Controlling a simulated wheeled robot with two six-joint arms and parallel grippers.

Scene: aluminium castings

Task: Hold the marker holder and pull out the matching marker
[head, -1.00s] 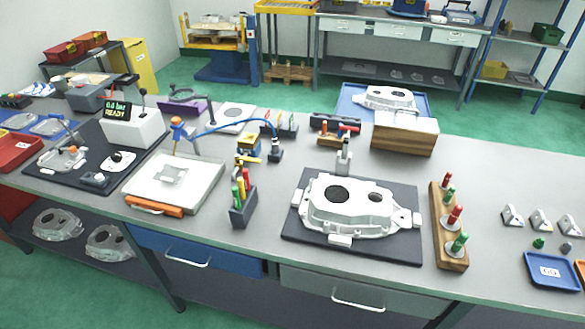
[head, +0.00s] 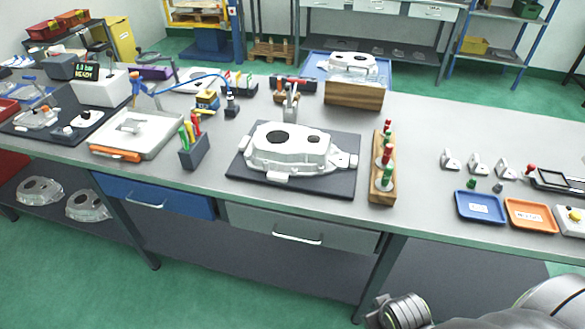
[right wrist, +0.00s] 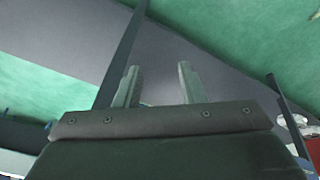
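The marker holder (head: 195,153) is a dark grey upright box near the front edge of the table, left of the large casting in the head view. Several markers (head: 190,131) stand in it, with green, red and yellow or orange showing. No gripper is near it. My right gripper (right wrist: 156,84) shows in the right wrist view with its two fingers apart and nothing between them. It is over the floor and the shelf area, away from the holder. My right arm shows at the bottom right of the head view. My left gripper is in neither current view.
A large casting (head: 290,148) sits on a dark mat right of the holder. A wooden block with red and green plug gauges (head: 384,160) is farther right. Blue and orange trays (head: 482,206) lie at the right front.

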